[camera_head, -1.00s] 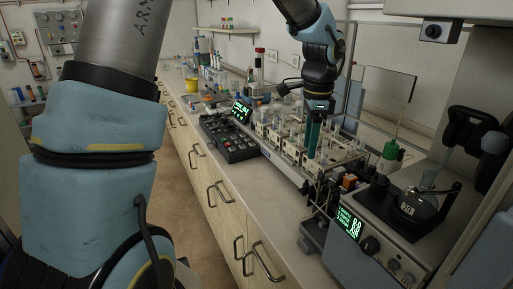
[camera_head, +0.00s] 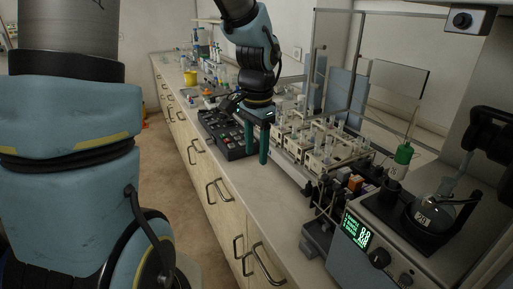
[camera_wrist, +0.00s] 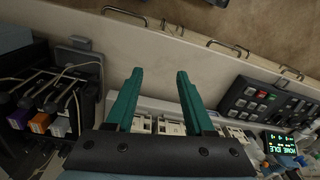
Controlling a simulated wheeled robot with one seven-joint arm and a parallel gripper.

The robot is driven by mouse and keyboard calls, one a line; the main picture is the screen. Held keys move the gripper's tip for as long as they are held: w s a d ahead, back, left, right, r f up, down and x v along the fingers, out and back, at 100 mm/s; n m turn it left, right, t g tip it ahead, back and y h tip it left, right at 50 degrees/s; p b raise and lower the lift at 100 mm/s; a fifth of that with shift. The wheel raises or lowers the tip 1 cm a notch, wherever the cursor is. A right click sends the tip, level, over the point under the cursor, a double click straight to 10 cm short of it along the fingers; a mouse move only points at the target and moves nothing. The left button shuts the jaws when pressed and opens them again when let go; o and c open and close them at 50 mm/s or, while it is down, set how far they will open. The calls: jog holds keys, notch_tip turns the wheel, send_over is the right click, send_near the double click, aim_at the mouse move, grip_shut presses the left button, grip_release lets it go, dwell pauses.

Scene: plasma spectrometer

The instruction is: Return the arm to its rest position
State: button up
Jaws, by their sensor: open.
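My gripper (camera_head: 256,147) has teal fingers and hangs pointing down over the bench in the head view, between the black control panel (camera_head: 228,137) and the rack of the sample unit (camera_head: 318,150). In the wrist view the two fingers of my gripper (camera_wrist: 156,78) stand apart with nothing between them. The pale bench top (camera_wrist: 170,55) shows beyond the fingertips. White rack blocks (camera_wrist: 170,127) show between and behind the fingers. My arm comes down from the top of the head view.
An instrument with a green display (camera_head: 356,230) and a flask (camera_head: 430,213) stand at the right front. A green-capped bottle (camera_head: 402,154) stands behind them. Cabinet handles (camera_head: 268,262) line the bench front. A yellow container (camera_head: 190,77) is farther back. The front strip of bench is clear.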

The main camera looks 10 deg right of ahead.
jog(key=s+a+f+n+t+b, duration=0.1)
jog(key=s+a+f+n+b, duration=0.1)
jog(key=a+n, duration=0.9)
jog(key=a+f, duration=0.1)
jog(key=a, duration=0.7)
jog(key=shift+s+f+n, duration=0.15)
jog(key=shift+s+n, duration=0.15)
jog(key=shift+n, duration=0.1)
dwell(0.5)
